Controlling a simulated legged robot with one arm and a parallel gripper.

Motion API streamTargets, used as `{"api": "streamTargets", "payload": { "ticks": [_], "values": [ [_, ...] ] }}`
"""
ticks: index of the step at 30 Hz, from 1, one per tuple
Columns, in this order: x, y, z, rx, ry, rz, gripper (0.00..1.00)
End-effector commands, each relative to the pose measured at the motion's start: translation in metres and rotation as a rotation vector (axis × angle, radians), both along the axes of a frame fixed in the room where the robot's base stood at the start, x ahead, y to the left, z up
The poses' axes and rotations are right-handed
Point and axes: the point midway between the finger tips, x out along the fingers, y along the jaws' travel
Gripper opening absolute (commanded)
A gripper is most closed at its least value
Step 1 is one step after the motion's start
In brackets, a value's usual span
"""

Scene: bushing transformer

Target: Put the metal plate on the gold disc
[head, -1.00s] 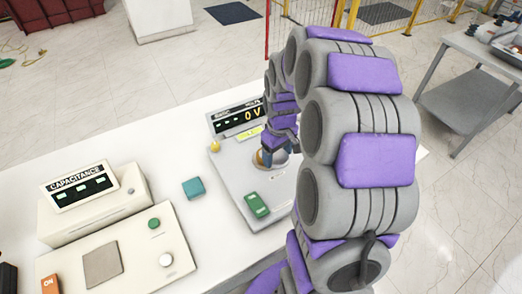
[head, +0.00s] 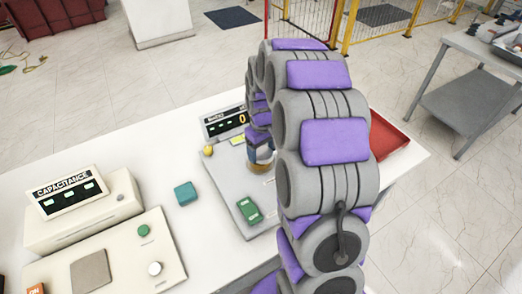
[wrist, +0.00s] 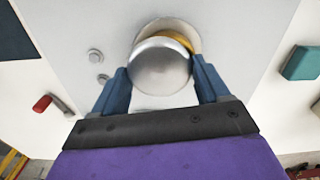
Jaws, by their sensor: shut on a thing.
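The metal plate (wrist: 160,68) is a round silver disc between the two blue fingers of my gripper (wrist: 161,74) in the wrist view. My gripper is shut on it. The gold disc (wrist: 181,38) shows as a thin gold edge behind the plate's upper right; the plate hides most of it. The plate covers it off-centre in this view, and I cannot tell whether they touch. In the head view my gripper (head: 261,138) is low over the grey test unit (head: 228,182), and my arm hides part of the unit.
The unit carries a voltage display (head: 225,122), a yellow knob (head: 208,150) and a green switch (head: 249,210). A teal block (head: 186,193) lies left of it. The capacitance meter (head: 68,192) stands further left. A red tray (head: 388,142) is at the bench's right end.

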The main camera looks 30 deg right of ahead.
Motion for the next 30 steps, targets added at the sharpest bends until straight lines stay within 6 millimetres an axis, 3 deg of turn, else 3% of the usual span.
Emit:
{"api": "streamTargets", "payload": {
  "ticks": [2, 3, 9, 20, 26, 30],
  "values": [
    [0.000, 0.003, 0.001, -0.004, 0.000, 0.001, 0.33],
    [0.000, 0.004, 0.001, -0.005, 0.000, 0.002, 0.79],
    [0.000, 0.009, 0.001, -0.009, 0.000, 0.003, 0.98],
    [0.001, 0.001, 0.005, -0.001, 0.000, 0.001, 1.00],
    [0.001, 0.003, 0.026, -0.004, -0.004, 0.001, 1.00],
    [0.002, 0.006, 0.053, -0.007, -0.005, 0.002, 1.00]
  ]
}}
